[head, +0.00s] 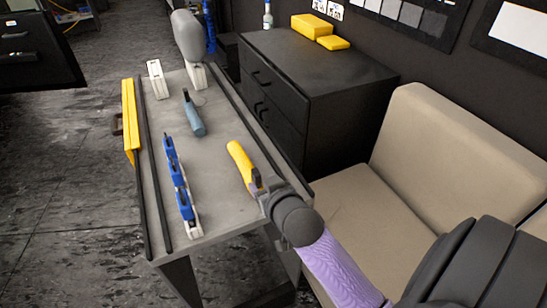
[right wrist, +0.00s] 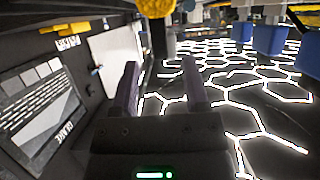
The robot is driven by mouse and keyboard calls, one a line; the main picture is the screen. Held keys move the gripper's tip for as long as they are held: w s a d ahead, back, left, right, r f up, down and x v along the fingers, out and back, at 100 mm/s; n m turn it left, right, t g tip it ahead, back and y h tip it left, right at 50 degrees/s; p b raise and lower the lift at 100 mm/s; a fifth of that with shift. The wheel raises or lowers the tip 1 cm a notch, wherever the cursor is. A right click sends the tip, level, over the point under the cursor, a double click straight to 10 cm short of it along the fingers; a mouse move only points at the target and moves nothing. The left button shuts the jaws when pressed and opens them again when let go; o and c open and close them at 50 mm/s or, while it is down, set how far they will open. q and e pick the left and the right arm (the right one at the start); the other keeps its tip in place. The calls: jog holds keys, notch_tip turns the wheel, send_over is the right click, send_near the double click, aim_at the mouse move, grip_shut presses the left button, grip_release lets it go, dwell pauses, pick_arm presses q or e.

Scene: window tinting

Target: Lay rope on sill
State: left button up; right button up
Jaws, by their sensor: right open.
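My right gripper (head: 258,187) is at the near right edge of a grey work table (head: 215,160), close to a yellow-handled tool (head: 240,160). I cannot tell if they touch. In the right wrist view the right gripper (right wrist: 162,85) has its two dark purple fingers apart with nothing between them. A thin blue cord-like thing (head: 209,28) is at the top, behind a grey rounded object; I cannot tell if it is the rope. I cannot make out a sill for certain. My left gripper is in neither view.
A black cabinet (head: 310,75) and a beige bench (head: 375,180) stand to the right. Floor is clear at left.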

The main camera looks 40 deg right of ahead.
jog(key=p+v, duration=0.1)
jog(key=v, duration=0.6)
jog(key=s+a+f+n+g+y, duration=0.1)
jog(key=s+a+f+g, duration=0.15)
jog(key=f, duration=0.55)
jog(key=s+a+f+n+g, duration=0.1)
jog(key=s+f+g, duration=0.15)
jog(key=f, duration=0.45)
jog(key=s+a+f+g+y, duration=0.1)
jog(key=s+f, duration=0.2)
jog(key=f, duration=0.5)
jog(key=s+a+f+n+g, duration=0.1)
jog(key=s+f+g, duration=0.2)
jog(key=s, duration=0.8)
jog(key=s+a+f+n+g, duration=0.1)
jog(key=s+f+n+g, duration=0.1)
jog(key=s+f, duration=0.6)
jog(key=s+g, duration=0.1)
jog(key=s, duration=0.1)
jog(key=shift+s+g+y, duration=0.3)
jog(key=shift+s+y, duration=0.1)
jog(key=shift+f, duration=0.15)
jog(key=shift+o, duration=0.2)
